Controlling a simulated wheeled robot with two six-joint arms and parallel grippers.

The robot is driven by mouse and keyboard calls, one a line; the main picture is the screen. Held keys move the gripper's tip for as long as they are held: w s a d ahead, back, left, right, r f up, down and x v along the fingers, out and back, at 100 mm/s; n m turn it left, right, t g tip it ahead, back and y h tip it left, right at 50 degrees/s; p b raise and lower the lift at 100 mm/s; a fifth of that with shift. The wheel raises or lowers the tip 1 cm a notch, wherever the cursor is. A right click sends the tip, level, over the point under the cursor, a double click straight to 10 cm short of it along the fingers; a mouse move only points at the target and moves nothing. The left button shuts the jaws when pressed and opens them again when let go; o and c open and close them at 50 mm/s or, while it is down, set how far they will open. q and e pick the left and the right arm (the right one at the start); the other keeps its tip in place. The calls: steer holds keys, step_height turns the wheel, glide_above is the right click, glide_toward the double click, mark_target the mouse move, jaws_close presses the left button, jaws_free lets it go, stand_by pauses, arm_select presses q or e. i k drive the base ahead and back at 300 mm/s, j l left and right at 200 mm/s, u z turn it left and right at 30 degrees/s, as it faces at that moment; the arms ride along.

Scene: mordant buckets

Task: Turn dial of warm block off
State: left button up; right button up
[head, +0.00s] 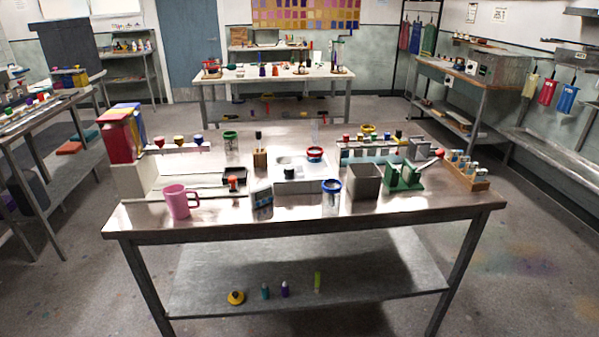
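A low pale block (318,187) with a light round top (287,160) sits in the middle of the near steel table (270,224). It may be the warm block. A small dark round piece (290,173) shows at its front and may be its dial. Its setting is too small to read. A red-rimmed vessel (315,154) stands at the block's right rear. A clear blue-rimmed jar (331,198) stands at its front right and overlaps part of it. Neither of my grippers is in view.
A grey open bin (365,183) and a green device (405,177) stand right. The table's front strip is mostly clear, with open floor around.

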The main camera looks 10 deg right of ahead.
mark_target(290, 170)
steer(key=j+z, duration=0.45)
steer(key=i+j+z, duration=0.1)
steer(key=j+z, duration=0.65)
steer(key=z, duration=0.15)
